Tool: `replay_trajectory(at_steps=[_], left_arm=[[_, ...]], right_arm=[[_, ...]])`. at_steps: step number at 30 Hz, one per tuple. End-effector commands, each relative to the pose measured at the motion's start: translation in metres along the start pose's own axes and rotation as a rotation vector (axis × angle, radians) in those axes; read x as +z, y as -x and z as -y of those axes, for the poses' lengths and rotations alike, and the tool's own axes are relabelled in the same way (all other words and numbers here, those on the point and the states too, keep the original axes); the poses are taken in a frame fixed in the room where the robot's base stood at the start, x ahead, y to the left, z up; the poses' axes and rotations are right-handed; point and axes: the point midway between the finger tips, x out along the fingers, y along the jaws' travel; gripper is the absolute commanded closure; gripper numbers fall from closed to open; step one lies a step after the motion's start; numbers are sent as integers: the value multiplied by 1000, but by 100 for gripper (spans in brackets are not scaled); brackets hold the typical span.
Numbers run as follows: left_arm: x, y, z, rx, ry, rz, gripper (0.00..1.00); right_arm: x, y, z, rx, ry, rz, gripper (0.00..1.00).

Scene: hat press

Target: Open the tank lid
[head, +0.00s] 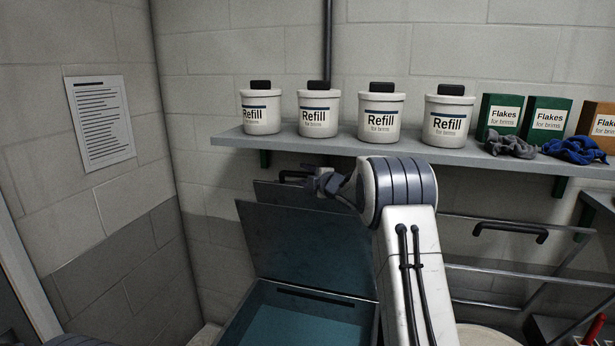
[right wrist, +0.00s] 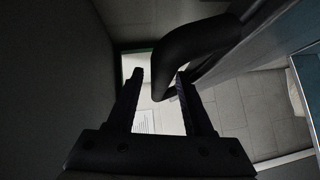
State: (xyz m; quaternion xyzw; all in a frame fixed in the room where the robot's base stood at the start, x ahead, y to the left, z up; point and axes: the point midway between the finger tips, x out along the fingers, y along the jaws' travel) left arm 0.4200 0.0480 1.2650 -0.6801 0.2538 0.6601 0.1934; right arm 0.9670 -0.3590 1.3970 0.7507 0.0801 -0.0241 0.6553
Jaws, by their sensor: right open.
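The tank (head: 235,325) stands at the lower middle of the head view, with bluish content inside its open top. Its grey lid (head: 300,245) stands raised and leans back, with its inner face toward me. My right gripper (head: 318,184) is at the lid's upper edge, partly hidden by my white right arm. In the right wrist view its two fingers (right wrist: 160,76) are apart. A dark curved handle (right wrist: 195,48) crosses close to the right fingertip; I cannot tell whether they touch. My left gripper is not in view.
A shelf (head: 345,147) above the lid carries several Refill jars (head: 318,113), Flakes boxes (head: 545,117) and cloths (head: 575,149). A dark panel (head: 275,195) shows behind the lid. A rail with a black handle (head: 510,229) is at the right. A paper notice (head: 100,120) hangs left.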

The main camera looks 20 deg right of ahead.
Motion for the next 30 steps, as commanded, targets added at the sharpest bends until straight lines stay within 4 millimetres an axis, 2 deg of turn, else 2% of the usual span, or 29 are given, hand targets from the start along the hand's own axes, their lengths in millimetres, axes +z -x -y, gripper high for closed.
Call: replay_trajectory(at_steps=[5, 12, 19, 24, 30], left_arm=[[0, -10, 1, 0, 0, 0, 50], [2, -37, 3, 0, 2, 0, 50], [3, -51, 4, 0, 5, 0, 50], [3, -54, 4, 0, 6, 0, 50], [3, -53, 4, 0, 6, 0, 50]], right_arm=[[1, 11, 1, 2, 0, 2, 48], [2, 55, 4, 3, 1, 3, 48], [1, 92, 2, 2, 1, 2, 48], [0, 104, 1, 0, 0, 1, 48], [0, 104, 0, 0, 0, 0, 48]])
